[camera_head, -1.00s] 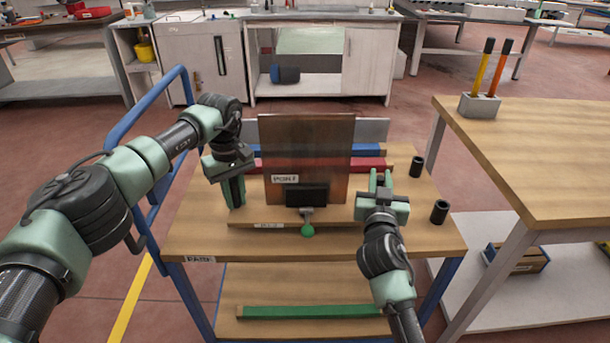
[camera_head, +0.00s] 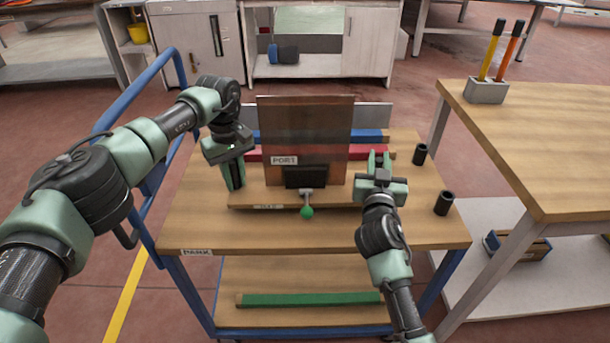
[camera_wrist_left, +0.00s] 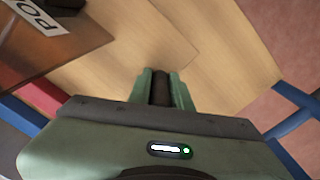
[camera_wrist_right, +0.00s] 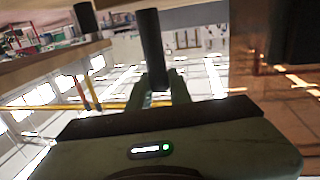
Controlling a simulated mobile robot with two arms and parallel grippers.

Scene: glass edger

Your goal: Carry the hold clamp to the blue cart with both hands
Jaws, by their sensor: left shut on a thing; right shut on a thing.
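The hold clamp is a wooden base board (camera_head: 262,198) with a black clamp block (camera_head: 305,177) and a green knob (camera_head: 307,212) at its front. A brown see-through panel (camera_head: 310,125) labelled PORT stands upright at the block. My left gripper (camera_head: 233,175) is shut at the board's left end, on a dark upright post (camera_wrist_left: 160,88). My right gripper (camera_head: 379,162) is shut at the right end, on another dark post (camera_wrist_right: 151,45). The blue cart (camera_head: 330,238) lies under the board; I cannot tell whether the board touches its top.
Blue (camera_head: 368,135) and red (camera_head: 368,152) bars lie behind the panel. Two black cylinders (camera_head: 420,154) (camera_head: 444,203) stand at the cart's right. A wooden table (camera_head: 540,150) with a tool block (camera_head: 486,92) is beside it. The cart's front strip is clear.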

